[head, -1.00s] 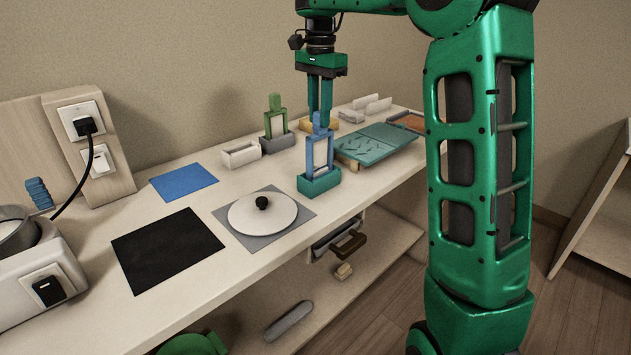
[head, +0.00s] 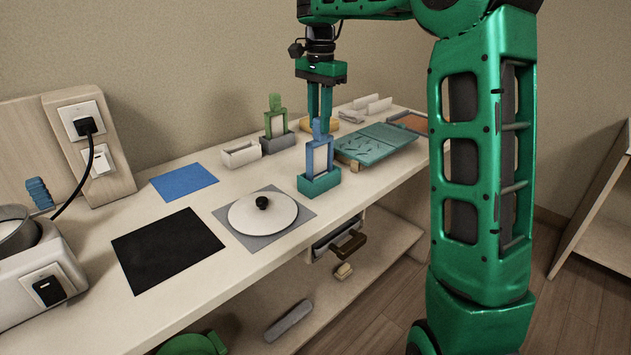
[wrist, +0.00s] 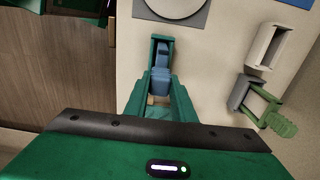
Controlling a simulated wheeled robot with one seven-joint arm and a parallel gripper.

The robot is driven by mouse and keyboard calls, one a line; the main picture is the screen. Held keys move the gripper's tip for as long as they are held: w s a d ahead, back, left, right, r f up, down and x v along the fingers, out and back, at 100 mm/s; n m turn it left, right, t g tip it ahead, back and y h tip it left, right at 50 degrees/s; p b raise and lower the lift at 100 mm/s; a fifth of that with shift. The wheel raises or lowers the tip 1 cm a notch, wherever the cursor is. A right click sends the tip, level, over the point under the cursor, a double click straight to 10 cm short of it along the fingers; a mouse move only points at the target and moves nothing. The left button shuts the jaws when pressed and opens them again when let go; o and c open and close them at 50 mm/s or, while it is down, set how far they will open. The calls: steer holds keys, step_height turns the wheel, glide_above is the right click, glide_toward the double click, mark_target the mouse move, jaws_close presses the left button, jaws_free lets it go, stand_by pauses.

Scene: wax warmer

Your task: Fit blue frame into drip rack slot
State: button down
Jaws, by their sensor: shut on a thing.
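The blue frame (head: 309,158), with a pale panel in its window, stands upright with its lower end in the teal slotted block (head: 320,184) near the counter's front edge. My gripper (head: 320,122) points straight down and is shut on the blue frame's top tab. In the wrist view the frame (wrist: 161,72) lies between my fingers (wrist: 158,92), with the teal block (wrist: 160,38) around its lower end. The frame's bottom edge is hidden inside the block, so I cannot tell whether it is fully seated.
A green frame (head: 275,122) stands in a grey block (head: 278,144) behind, beside an empty white block (head: 241,154). A teal tray (head: 376,144) lies to the right. A white round lid (head: 262,214) lies on a grey mat to the left.

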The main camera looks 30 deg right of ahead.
steer(key=shift+f, duration=0.5)
steer(key=c, duration=1.4)
jaws_free()
steer(key=shift+r, duration=0.15)
steer(key=shift+r, duration=3.85)
steer(key=shift+r, duration=0.1)
step_height(320, 180, up, 11)
steer(key=shift+f, duration=0.2)
